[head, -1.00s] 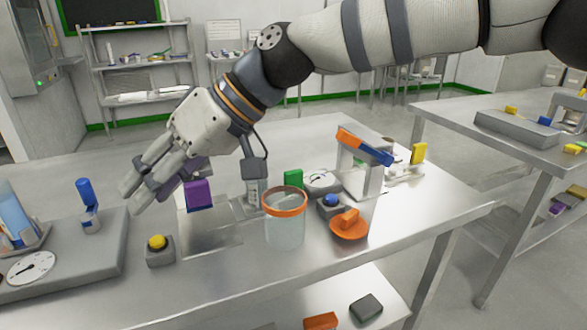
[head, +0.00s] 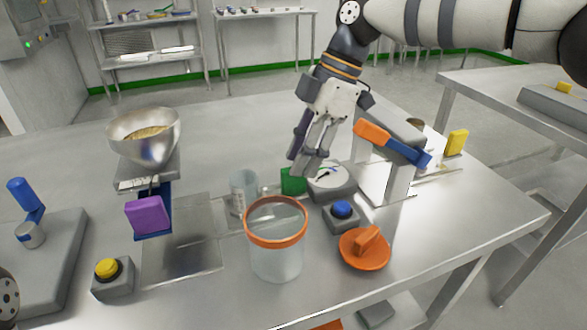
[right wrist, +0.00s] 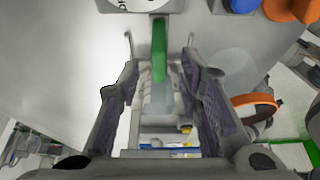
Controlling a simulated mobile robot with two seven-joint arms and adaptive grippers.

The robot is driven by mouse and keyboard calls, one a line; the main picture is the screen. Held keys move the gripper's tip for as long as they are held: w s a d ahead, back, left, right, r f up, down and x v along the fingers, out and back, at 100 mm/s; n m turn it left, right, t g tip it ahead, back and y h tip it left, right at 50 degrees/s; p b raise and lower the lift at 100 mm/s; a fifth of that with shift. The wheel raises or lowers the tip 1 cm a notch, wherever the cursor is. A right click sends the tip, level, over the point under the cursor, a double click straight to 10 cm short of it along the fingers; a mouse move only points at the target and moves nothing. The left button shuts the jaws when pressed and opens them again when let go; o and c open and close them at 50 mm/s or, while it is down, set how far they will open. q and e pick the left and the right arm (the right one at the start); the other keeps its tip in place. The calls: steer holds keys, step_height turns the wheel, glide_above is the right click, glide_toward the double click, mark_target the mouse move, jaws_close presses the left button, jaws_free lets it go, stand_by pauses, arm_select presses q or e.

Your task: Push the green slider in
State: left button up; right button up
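The green slider (head: 292,181) is a small upright green block on the table, behind the clear jar with the orange rim and beside a dial unit. My right gripper (head: 303,160) points down at it from above, its fingers close to the block. In the right wrist view the green slider (right wrist: 159,48) shows as a narrow green strip between the two spread fingers of the right gripper (right wrist: 160,75). The gripper is open with gaps on both sides; I cannot tell whether it touches the block. My left gripper is out of view.
The orange-rimmed jar (head: 276,250) stands in front of the slider. The blue button (head: 342,210), orange lid (head: 364,250) and dial unit (head: 333,182) are close on the right. A hopper (head: 144,138) with a purple block (head: 147,215) and a yellow button (head: 108,269) stand left.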

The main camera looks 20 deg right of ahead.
steer(key=x, duration=0.3)
steer(key=shift+a+f, duration=0.2)
steer(key=shift+f, duration=0.1)
jaws_close()
